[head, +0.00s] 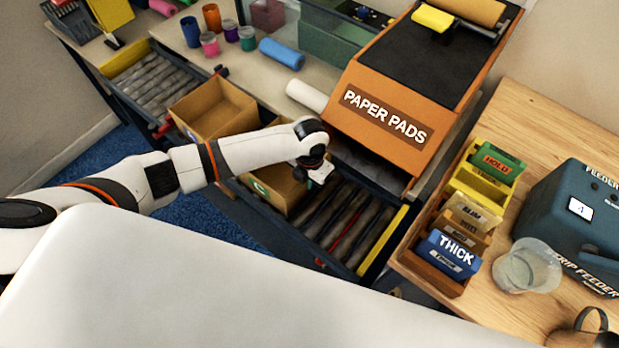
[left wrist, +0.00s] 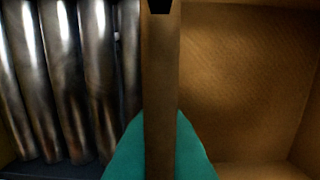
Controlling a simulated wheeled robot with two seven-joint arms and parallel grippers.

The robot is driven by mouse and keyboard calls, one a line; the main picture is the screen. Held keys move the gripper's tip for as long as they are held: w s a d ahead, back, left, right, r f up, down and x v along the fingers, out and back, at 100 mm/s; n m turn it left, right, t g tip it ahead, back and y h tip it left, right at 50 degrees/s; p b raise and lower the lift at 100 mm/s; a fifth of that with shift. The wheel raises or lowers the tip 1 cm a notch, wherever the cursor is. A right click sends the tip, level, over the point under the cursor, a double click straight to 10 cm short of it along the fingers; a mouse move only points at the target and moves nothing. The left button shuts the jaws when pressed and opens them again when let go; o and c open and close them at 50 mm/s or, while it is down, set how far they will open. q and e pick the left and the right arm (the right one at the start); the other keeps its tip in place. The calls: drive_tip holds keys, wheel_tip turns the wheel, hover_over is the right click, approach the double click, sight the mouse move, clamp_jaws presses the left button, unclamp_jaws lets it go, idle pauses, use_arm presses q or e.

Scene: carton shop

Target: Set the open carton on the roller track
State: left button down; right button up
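An open brown carton (head: 274,190) with a green mark on its side is at the middle of the head view, partly hidden by my left arm. My left gripper (head: 318,172) is at its right-hand wall. The left wrist view shows the carton's inside (left wrist: 245,85) on the right and its wall edge running down the middle, with a teal shape to both sides of the edge at the bottom. The fingers' gap is not clear. The roller track (head: 347,222) shows bare rollers right beside the carton; I cannot tell whether the carton rests on them. My right gripper is out of view.
Another open carton (head: 213,108) stands farther up the line, near more rollers (head: 153,83). An orange paper pads machine (head: 385,105) stands behind the track. A wooden table (head: 530,130) with a label rack (head: 455,262) is at the right.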

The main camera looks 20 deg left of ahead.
use_arm(q)
drive_tip(key=shift+f, duration=0.2)
drive_tip(key=c, duration=1.6)
unclamp_jaws()
drive_tip(key=shift+c, duration=0.2)
drive_tip(key=shift+r, duration=0.1)
wheel_tip(320, 180, up, 12)
drive_tip(key=shift+r+b, duration=0.1)
drive_tip(key=shift+b, duration=0.4)
drive_tip(key=shift+d, duration=0.1)
